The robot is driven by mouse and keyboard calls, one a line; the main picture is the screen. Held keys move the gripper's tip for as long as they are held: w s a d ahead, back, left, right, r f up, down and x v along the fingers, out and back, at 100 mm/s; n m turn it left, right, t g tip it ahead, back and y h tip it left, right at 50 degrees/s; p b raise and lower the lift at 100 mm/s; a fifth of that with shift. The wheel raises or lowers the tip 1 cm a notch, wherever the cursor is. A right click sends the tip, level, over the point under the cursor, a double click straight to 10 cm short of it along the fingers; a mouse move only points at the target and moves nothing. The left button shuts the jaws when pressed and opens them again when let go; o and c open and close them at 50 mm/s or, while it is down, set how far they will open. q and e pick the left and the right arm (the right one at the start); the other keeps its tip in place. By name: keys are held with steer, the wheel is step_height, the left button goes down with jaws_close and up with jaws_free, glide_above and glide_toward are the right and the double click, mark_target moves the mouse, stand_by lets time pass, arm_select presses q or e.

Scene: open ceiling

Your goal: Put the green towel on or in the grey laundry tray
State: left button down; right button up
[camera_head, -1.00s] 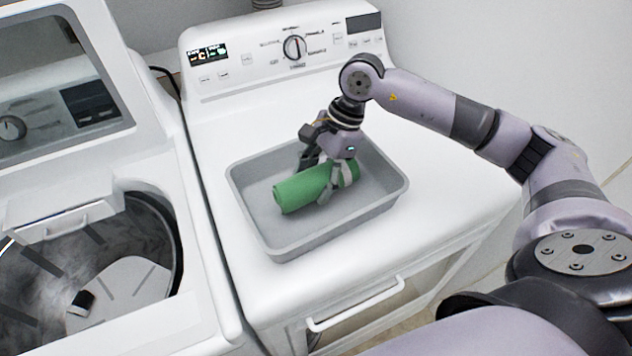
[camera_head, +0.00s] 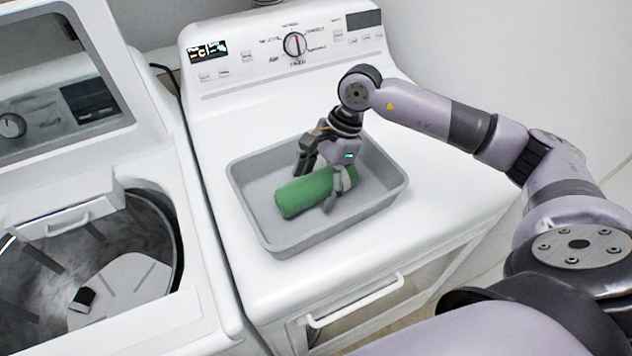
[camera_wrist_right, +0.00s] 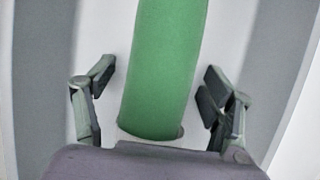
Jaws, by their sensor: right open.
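The green towel (camera_head: 303,194) is rolled up and lies inside the grey laundry tray (camera_head: 262,232), on its floor. The tray sits on top of the white dryer. My right gripper (camera_head: 322,180) is over the towel's right end, inside the tray, with its fingers on either side. In the right wrist view the green towel (camera_wrist_right: 165,65) runs between the fingers of my right gripper (camera_wrist_right: 158,90). The fingers are spread, with a gap to the towel on both sides. My left gripper is not in view.
The white dryer (camera_head: 450,190) has a control panel at the back and free top surface right of the tray. An open top-loading washer (camera_head: 120,240) stands at the left with its lid raised. A wall closes the back.

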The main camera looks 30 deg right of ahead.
steer(key=shift+r, duration=0.2)
steer(key=b+v, duration=0.3)
steer(key=v, duration=0.7)
steer(key=shift+w+d+r, duration=0.1)
steer(key=shift+d+r, duration=0.35)
steer(key=shift+r, duration=0.35)
